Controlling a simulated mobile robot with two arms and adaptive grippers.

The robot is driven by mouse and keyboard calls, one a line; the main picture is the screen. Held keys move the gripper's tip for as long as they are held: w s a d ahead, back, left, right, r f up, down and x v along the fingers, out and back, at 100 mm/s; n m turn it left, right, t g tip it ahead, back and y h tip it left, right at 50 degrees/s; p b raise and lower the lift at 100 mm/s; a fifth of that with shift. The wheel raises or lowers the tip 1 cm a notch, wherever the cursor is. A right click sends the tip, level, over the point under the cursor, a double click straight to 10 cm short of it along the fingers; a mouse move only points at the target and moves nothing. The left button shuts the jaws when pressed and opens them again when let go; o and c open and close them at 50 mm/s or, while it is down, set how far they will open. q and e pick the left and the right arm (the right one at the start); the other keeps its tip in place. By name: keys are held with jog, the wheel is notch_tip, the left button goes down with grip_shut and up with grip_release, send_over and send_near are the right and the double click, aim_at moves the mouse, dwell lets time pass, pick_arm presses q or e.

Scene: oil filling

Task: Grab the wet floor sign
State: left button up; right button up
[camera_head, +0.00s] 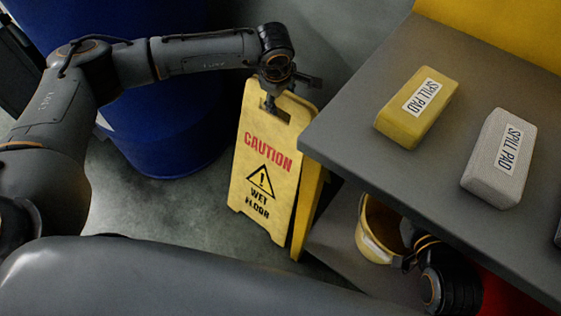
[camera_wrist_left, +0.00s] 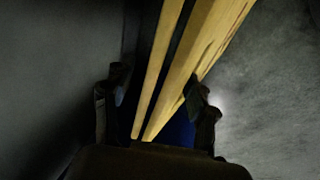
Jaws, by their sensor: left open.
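The yellow wet floor sign (camera_head: 262,172) stands upright on the floor beside the grey shelf unit, its two panels joined at the top. Its front reads "CAUTION WET FLOOR". My left gripper (camera_head: 270,101) is at the sign's top edge, by the handle cut-out, and is open. In the left wrist view, the sign's two panels (camera_wrist_left: 190,65) run edge-on between the spread fingers of my left gripper (camera_wrist_left: 157,105). I cannot tell whether either finger touches the sign. My right gripper (camera_head: 405,262) shows partly below the shelf top, by a yellow container; its fingers are too unclear to read.
The shelf top (camera_head: 345,135) holds a yellow spill pad (camera_head: 417,107) and a grey spill pad (camera_head: 500,158). Its corner is close to the sign's right side. A yellow container (camera_head: 374,235) is below the top. A blue drum (camera_head: 170,130) stands behind left. Bare floor (camera_head: 135,210) lies left of the sign.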

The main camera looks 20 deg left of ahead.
pick_arm(q)
jog(key=shift+c, duration=0.4)
grip_shut()
jog(key=shift+w+r, duration=0.1)
